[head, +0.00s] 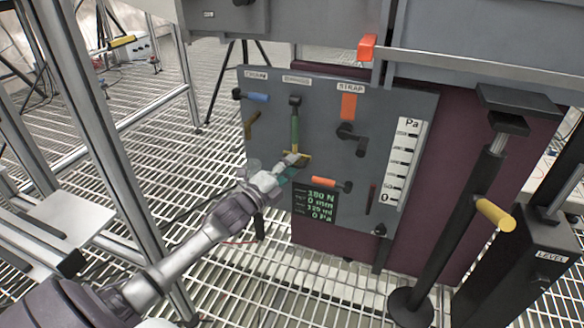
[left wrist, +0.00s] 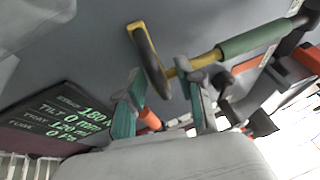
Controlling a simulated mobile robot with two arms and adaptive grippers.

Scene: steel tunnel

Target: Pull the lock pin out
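On the grey panel (head: 330,110), a lever with a green sleeve (head: 295,128) hangs down and ends in a yellow crossbar (head: 303,158). No part is labelled as the lock pin, so I cannot tell for certain which one it is. In the left wrist view the yellow crossbar (left wrist: 147,52) and the green sleeve (left wrist: 252,39) are close. My left gripper (head: 290,168) is at the lever's lower end. In the left wrist view its fingers (left wrist: 160,90) are apart, with the crossbar just beyond them; nothing is clearly gripped. My right gripper is out of view.
An orange handle (head: 325,183) is right of my gripper, above a green-lettered readout (head: 316,205). The panel also bears a blue handle (head: 256,97), an orange strap tab (head: 348,106), a black crank (head: 352,136) and a white gauge (head: 404,160). A post with a yellow handle (head: 496,215) stands right.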

